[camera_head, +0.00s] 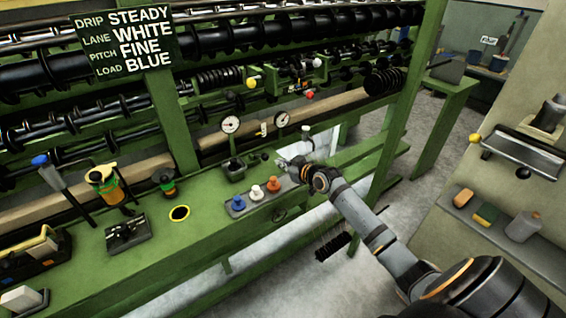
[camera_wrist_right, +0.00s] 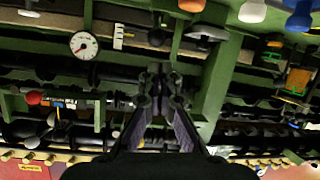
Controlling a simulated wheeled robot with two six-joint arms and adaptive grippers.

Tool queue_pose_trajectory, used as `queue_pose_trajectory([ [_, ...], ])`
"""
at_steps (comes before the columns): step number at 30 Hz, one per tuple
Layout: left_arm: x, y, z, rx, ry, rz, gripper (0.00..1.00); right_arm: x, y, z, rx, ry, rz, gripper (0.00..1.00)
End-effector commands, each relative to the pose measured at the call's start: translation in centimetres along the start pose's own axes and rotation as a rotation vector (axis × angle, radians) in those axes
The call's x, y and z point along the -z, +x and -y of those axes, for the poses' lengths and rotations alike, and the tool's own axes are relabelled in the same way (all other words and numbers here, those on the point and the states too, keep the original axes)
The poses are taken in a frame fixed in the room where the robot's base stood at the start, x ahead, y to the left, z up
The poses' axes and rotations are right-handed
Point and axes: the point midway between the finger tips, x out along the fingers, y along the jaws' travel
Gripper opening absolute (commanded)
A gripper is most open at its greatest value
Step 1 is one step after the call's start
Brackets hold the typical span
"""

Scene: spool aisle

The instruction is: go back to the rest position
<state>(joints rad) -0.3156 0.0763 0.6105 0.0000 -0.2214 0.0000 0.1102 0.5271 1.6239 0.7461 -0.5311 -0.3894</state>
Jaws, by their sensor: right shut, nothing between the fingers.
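My right arm comes in from the lower right of the head view. Its gripper (camera_head: 284,163) is over the green bench (camera_head: 196,215), close to the row of blue, white and orange knobs. In the right wrist view the gripper (camera_wrist_right: 160,80) is shut and empty, its fingertips together and pointing toward the green machine frame. My left gripper is not in view. I cannot tell from the head view whether the right fingertips touch anything.
The knob panel (camera_head: 240,213), a small black cup (camera_head: 233,170) and two dial gauges, one (camera_head: 230,124) on the left, are near the right gripper. A sign (camera_head: 125,42) hangs upper left. A shelf (camera_head: 480,225) with several items stands right. Floor (camera_head: 405,190) shows between.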

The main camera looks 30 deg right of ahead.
Motion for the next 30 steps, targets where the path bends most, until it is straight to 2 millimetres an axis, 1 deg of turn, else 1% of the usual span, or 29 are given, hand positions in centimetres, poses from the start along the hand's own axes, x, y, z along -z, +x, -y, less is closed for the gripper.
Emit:
queue_pose_trajectory([
  [3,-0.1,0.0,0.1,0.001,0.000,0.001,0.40,0.1,0.0,0.0,0.000,0.000,-0.002,0.00],
  [5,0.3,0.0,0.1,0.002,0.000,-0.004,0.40,0.1,0.0,0.0,0.000,0.000,-0.002,0.00],
  [9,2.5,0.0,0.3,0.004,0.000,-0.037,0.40,0.1,0.0,0.0,0.000,0.000,-0.003,0.00],
  [12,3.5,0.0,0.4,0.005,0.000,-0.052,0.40,0.1,0.0,0.0,0.000,0.000,-0.004,0.00],
  [14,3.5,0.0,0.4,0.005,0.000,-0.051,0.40,0.1,0.0,0.1,0.000,0.000,-0.003,0.00],
  [16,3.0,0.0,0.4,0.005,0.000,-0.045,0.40,-0.4,-0.2,0.8,0.012,0.000,0.014,0.00],
  [17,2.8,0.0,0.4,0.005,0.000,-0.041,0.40,-0.9,-0.4,1.6,0.022,-0.001,0.029,0.00],
  [20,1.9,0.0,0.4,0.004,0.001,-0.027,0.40,-4.2,-2.0,6.1,0.078,-0.007,0.136,0.00],
  [21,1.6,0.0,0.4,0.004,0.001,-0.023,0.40,-5.8,-3.3,8.3,0.103,-0.009,0.197,0.00],
  [23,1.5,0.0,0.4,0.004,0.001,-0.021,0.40,-8.2,-5.6,11.3,0.126,-0.009,0.293,0.00],
  [24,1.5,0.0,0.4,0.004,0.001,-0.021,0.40,-9.6,-7.2,12.8,0.133,-0.007,0.354,0.00],
  [26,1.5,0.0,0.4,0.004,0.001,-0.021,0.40,-11.2,-9.5,14.4,0.132,-0.001,0.434,0.00],
  [27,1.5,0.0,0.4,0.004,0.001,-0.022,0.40,-12.1,-10.9,15.3,0.127,0.005,0.481,0.00],
  [29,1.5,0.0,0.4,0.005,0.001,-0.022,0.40,-13.2,-13.1,16.2,0.115,0.016,0.548,0.00],
  [30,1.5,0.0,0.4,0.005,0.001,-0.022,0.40,-13.8,-14.5,16.7,0.104,0.025,0.589,0.00],
])
